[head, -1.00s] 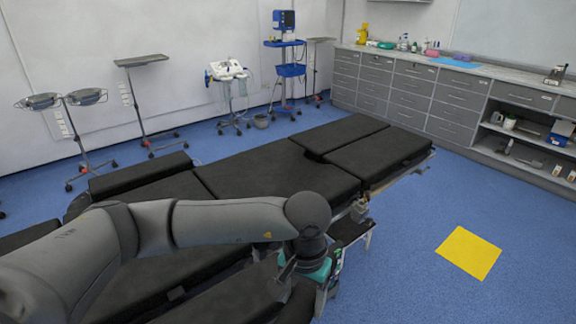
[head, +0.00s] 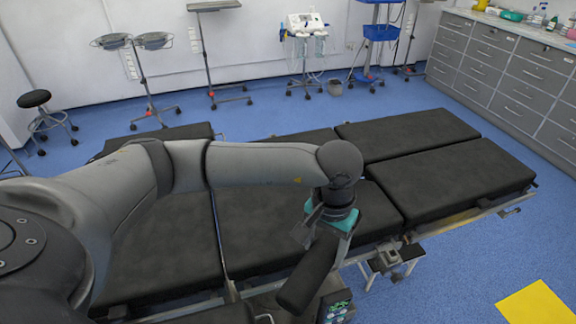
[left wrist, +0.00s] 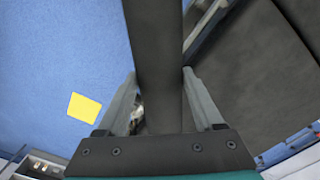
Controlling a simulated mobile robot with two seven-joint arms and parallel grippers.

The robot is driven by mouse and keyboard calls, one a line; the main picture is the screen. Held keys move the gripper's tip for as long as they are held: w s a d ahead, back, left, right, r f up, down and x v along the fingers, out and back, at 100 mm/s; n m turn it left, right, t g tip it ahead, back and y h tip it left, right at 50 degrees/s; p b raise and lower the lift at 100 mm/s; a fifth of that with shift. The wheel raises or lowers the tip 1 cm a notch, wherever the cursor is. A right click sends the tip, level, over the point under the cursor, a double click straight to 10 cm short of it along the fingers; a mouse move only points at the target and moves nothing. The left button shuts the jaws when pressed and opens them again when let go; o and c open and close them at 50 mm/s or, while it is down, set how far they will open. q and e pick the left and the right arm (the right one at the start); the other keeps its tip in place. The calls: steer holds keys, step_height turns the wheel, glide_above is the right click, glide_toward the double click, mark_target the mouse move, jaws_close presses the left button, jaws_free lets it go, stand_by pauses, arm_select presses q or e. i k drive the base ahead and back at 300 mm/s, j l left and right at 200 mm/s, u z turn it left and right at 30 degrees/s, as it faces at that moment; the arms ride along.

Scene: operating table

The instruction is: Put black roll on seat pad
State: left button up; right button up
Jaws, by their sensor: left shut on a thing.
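My left gripper (head: 318,232) is shut on a long black roll (head: 306,272). In the head view the roll hangs toward the camera, in front of the operating table's near edge. In the left wrist view the roll (left wrist: 157,50) runs up between the two fingers of the gripper (left wrist: 160,82), with blue floor on its left and black padding on its right. The operating table's middle black pad (head: 258,222), which looks like the seat pad, lies flat behind and left of the gripper. My left arm covers part of it. My right gripper is not in view.
Two black pads (head: 450,180) lie at the table's right end. A yellow floor patch (head: 536,303) lies at lower right. Stands and drawers line the far walls.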

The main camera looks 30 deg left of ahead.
mark_target(311, 193)
steer(key=i+l+u, duration=0.25)
steer(key=i+u, duration=0.2)
steer(key=i+l+u, duration=0.4)
